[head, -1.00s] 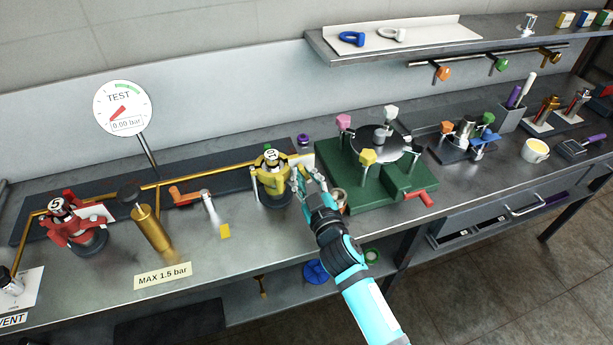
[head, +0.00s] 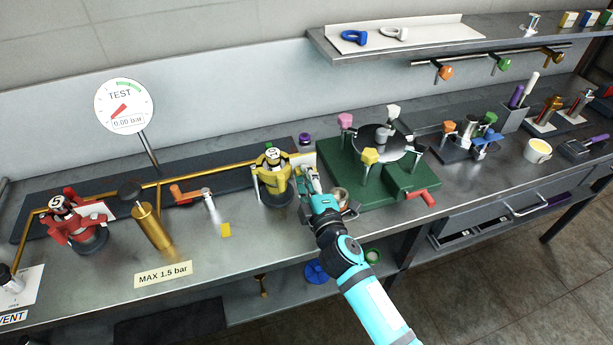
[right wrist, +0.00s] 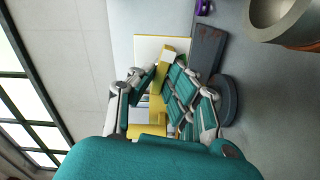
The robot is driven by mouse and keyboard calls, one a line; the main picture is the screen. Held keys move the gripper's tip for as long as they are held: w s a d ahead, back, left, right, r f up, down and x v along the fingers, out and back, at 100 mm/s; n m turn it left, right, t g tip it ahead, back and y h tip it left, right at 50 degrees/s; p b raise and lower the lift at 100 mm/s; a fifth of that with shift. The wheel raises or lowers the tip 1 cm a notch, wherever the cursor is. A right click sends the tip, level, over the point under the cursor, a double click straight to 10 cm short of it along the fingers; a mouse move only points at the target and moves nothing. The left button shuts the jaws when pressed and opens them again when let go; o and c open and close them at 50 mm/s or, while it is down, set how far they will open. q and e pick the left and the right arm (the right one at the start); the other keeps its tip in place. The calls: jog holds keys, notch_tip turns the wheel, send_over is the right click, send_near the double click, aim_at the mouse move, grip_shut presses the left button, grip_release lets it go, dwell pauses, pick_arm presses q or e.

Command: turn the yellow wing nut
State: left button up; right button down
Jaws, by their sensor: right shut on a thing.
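The yellow clamp fitting (head: 270,183) stands upright on a dark round base on the bench, left of the green plate. My right gripper (head: 311,180) is at its right side. In the right wrist view, the fingers of my right gripper (right wrist: 162,82) are shut around a yellow part (right wrist: 157,101), which seems to be the yellow wing nut. The fingers and palm hide much of it, so its angle cannot be told. A white card shows behind it. My left gripper is not in view.
The green plate (head: 400,184) with coloured knobs stands just right of my gripper. A small metal cup (head: 340,194) is close beside my wrist. A red clamp fitting (head: 68,222) and a brass cylinder (head: 151,228) stand to the left. The gauge (head: 124,106) reads 0.00 bar.

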jog(key=shift+f+n, duration=0.1)
jog(key=shift+n, duration=1.1)
jog(key=c, duration=1.4)
grip_release()
jog(key=shift+o, duration=0.2)
jog(key=v, duration=1.2)
